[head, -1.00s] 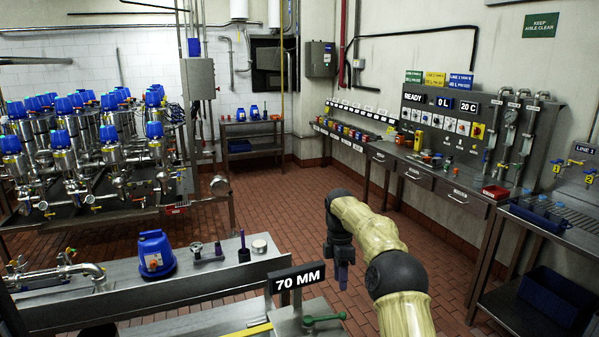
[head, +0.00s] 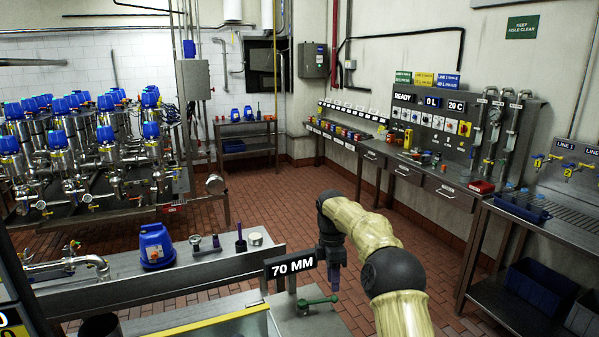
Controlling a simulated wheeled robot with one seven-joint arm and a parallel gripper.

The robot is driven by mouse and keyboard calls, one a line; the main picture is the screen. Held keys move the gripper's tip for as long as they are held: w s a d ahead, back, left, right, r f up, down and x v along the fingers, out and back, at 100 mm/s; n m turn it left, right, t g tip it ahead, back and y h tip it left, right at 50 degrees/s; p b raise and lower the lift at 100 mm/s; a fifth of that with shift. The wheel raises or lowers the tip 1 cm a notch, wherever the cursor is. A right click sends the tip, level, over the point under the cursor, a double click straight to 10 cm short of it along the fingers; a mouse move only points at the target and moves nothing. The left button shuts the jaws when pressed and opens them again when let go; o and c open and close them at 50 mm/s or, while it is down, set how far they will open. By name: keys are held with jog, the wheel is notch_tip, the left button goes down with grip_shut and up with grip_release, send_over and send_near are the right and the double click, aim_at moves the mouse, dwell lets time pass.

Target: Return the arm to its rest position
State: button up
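My arm (head: 365,232) rises from the bottom edge of the head view, right of the middle. It is bent, with its wrist turned down. My gripper (head: 335,282) hangs from it, pointing down, just right of the black 70 MM sign (head: 290,264). The fingers are small and dark, and I cannot tell whether they are open or shut. I see nothing clearly held in them.
A steel bench with a blue valve head (head: 156,246) and small parts lies at left. A green-handled clamp (head: 317,304) stands below my gripper. The valve matrix (head: 80,150) fills the left. A control console (head: 433,125) lines the right wall. The brick floor between is clear.

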jog(key=s+d+f+m+t, duration=0.1)
jog(key=s+d+m+t, duration=0.1)
jog(key=s+m, duration=0.7)
jog(key=s+d+f+m+t, duration=0.1)
jog(key=s+d+m, duration=0.3)
jog(key=s+m, duration=0.6)
jog(key=s+t, duration=0.1)
jog(key=s, duration=1.2)
jog(key=shift+m+t, duration=0.3)
jog(key=shift+f, duration=0.1)
